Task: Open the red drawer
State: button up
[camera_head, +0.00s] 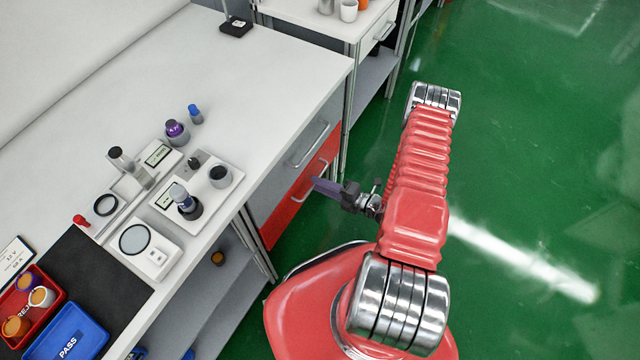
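The red drawer (283,213) is in the lower front of the workbench in the head view, under a grey drawer (291,148). The red front looks flush with the bench, so the drawer appears closed. Its silver bar handle (310,181) stands out from the red front. My gripper (320,185) points left at the handle, with its dark fingers at or very close to the bar. I cannot tell whether they touch it or are around it. The finger gap is not visible from this angle.
The bench top (262,77) carries instruments and small bottles near its front. A red tray (60,298) and blue tray (92,335) stand at lower left. Open shelves lie below the bench, left of the drawers. Green floor (530,170) is clear to the right.

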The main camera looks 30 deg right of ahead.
jog(key=shift+w+a, duration=0.2)
jog(key=shift+w, duration=0.1)
grip_shut()
jog(key=shift+f, duration=0.1)
dwell(0.4)
jog(key=shift+s+d, duration=0.1)
